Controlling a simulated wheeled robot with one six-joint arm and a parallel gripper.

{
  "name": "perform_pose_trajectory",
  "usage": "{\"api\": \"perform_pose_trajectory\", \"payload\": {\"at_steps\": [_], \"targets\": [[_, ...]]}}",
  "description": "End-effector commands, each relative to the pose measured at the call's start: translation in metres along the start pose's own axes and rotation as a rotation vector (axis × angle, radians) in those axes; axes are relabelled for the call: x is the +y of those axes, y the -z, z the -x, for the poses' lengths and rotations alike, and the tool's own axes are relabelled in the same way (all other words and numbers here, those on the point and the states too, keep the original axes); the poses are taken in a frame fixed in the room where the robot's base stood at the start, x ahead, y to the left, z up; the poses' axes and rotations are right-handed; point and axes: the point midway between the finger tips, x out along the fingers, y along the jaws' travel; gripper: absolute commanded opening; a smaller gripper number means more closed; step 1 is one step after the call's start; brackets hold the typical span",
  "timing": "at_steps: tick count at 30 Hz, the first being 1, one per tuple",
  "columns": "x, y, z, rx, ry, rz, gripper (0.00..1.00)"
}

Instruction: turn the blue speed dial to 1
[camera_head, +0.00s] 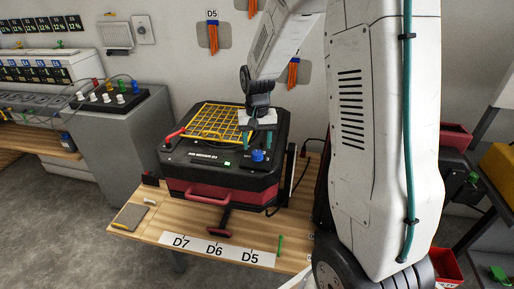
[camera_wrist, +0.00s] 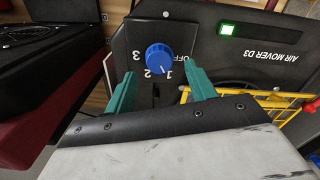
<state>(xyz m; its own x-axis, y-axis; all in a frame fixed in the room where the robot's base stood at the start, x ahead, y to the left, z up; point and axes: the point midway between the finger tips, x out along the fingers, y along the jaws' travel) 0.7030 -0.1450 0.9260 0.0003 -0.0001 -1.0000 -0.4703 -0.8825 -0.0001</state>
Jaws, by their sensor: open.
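The blue speed dial (camera_head: 258,156) is on the front right of the black air mover (camera_head: 180,154). In the wrist view the blue dial (camera_wrist: 159,57) is surrounded by the white marks OFF, 1, 2 and 3. My gripper (camera_head: 256,138) is above the panel close to the dial. In the wrist view its two teal fingers (camera_wrist: 161,84) are open and empty, spread to either side of the dial's lower edge. The dial lies just beyond the fingertips, with no clear contact.
A green light (camera_wrist: 228,29) is lit on the panel. A yellow grille (camera_head: 218,122) with a red handle beside it lies behind the dial. The unit stands on a wooden table (camera_head: 165,225) with a D7, D6, D5 strip (camera_head: 216,249) at its front edge.

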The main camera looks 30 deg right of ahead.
Motion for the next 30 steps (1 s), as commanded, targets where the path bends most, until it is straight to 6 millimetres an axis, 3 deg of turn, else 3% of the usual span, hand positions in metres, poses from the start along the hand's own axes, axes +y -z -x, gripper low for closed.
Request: {"api": "perform_pose_trajectory", "payload": {"at_steps": [3, 10, 27, 30], "targets": [[0.0, 0.001, 0.022, 0.005, 0.001, 0.0, 0.55], [0.0, 0.001, 0.047, 0.002, 0.0, 0.0, 0.55], [0.0, 0.0, 0.05, 0.0, 0.0, 0.002, 0.55], [0.002, -0.008, 0.048, -0.032, -0.008, 0.029, 0.55]]}}
